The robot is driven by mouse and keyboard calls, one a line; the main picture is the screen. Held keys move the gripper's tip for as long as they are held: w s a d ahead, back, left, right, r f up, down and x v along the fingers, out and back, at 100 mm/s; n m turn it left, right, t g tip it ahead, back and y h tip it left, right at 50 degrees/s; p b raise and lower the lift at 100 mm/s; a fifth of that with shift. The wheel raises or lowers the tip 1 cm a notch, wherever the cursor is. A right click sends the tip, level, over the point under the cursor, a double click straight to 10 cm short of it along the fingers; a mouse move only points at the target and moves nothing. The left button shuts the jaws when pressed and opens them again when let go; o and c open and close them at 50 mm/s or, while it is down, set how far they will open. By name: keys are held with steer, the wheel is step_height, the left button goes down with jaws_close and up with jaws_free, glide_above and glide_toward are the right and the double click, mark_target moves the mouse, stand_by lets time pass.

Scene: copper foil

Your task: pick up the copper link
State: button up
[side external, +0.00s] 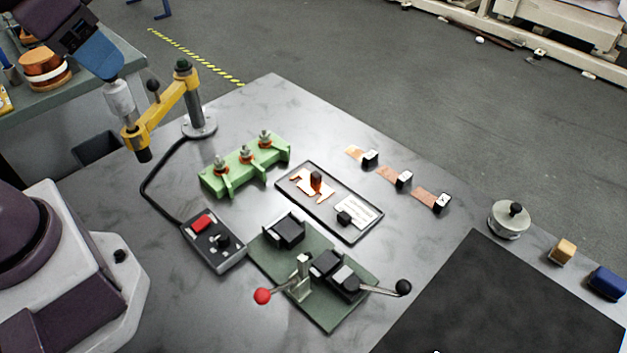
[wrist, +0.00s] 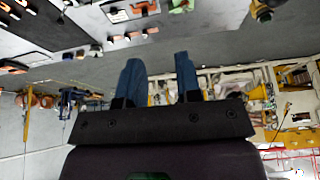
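Three flat copper strips lie in a slanting row on the grey table in the side view: the far one (side external: 354,152), the middle one (side external: 387,173) and the near one (side external: 424,194). Each has a small black-and-white block at its right end. A shaped copper piece (side external: 299,183) with a dark knob lies in a black-rimmed tray. I cannot tell which of these is the link. My gripper, with blue fingers (side external: 98,68), is high at the upper left, well away from the copper. In the wrist view its two fingers (wrist: 159,62) stand apart with nothing between them.
A yellow jointed arm on a post (side external: 194,110) stands near my gripper. A green block with studs (side external: 245,165), a button box (side external: 213,241) and a green-based fixture with levers (side external: 325,305) surround the tray (side external: 370,232). A black mat (side external: 500,300) lies at right.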

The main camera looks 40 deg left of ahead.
steer(key=w+d+f+g, duration=0.2)
steer(key=w+f+g, duration=0.1)
steer(key=w, duration=0.3)
steer(key=n+g, duration=0.2)
steer(key=n, duration=1.6)
glide_above(316, 174)
step_height(316, 174, down, 18)
steer(key=r, duration=0.1)
step_height(316, 174, down, 13)
steer(key=shift+f, duration=0.1)
jaws_close()
